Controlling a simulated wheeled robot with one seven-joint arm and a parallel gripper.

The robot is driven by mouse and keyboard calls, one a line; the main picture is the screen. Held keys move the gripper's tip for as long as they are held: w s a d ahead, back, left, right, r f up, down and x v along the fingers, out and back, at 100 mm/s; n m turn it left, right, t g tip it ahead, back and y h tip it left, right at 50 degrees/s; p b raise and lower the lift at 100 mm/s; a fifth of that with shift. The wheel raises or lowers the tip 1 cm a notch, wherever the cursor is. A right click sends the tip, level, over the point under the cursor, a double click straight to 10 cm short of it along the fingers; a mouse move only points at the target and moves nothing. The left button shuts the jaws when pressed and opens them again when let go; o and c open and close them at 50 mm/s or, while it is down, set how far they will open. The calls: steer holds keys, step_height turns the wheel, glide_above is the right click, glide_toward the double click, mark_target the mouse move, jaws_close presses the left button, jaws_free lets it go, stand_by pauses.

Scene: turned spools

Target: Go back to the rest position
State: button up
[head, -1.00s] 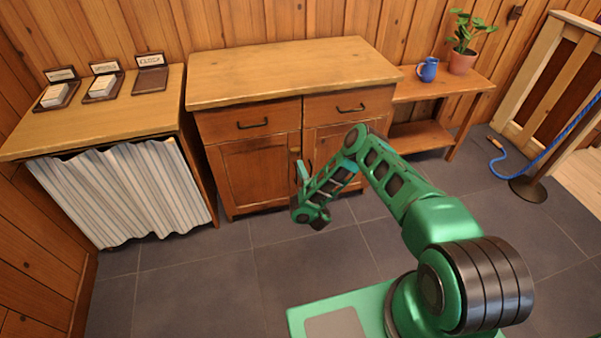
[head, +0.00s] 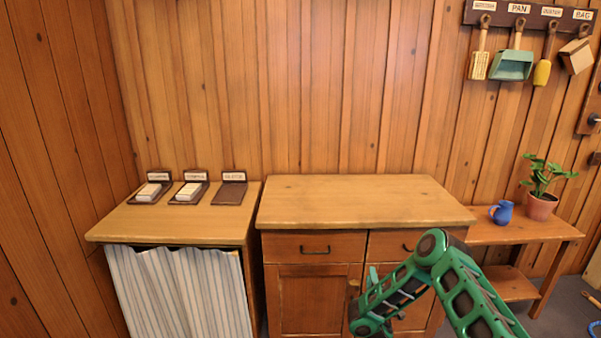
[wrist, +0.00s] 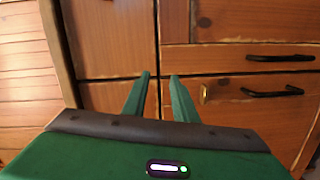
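My gripper (wrist: 159,76) shows in the wrist view as two green fingers with a gap between them and nothing held. It points toward the wooden front of the cabinet (wrist: 110,95). In the head view my green arm is bent at the lower right, in front of the cabinet (head: 310,290), with its end low by the doors. The fingers are hard to make out there, and the lower arm is cut off by the picture's edge.
A counter (head: 200,226) with labelled holders (head: 229,190) and a striped curtain stands left. The cabinet top (head: 360,200) is bare. A blue jug (head: 502,212) and potted plant (head: 541,206) stand on the right bench (head: 530,230). Tools hang from a rack (head: 535,16).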

steer(key=w+d+r+m+g+h, duration=0.1)
steer(key=d+r+m+g, duration=0.15)
steer(key=r, duration=0.65)
steer(key=d+r+m+g+h, duration=0.15)
steer(key=d+r+m, duration=0.25)
steer(key=r, duration=0.5)
steer(key=s+d+r+m+g, duration=0.25)
steer(key=s+r+m, duration=0.25)
steer(key=s+r, duration=0.7)
steer(key=s+a+r+m+g+y, duration=0.1)
steer(key=s+a+r+g+y, duration=0.15)
steer(key=s, duration=0.75)
steer(key=s+a+r+m+g+y, duration=0.1)
steer(key=s+a+r+g, duration=0.15)
steer(key=s, duration=0.75)
steer(key=s+a+r+m+g+y, duration=0.1)
steer(key=s+a+r, duration=0.15)
steer(key=s, duration=0.75)
steer(key=s+d+m+g, duration=0.2)
steer(key=s+d, duration=0.3)
steer(key=s, duration=0.4)
steer(key=s+d+f+m+g, duration=0.1)
steer(key=s+d+m, duration=0.3)
steer(key=s, duration=0.5)
steer(key=shift+d+f+g+y, duration=0.15)
steer(key=shift+d+g+y, duration=0.15)
steer(key=shift+d+g, duration=0.7)
steer(key=shift+d, duration=0.15)
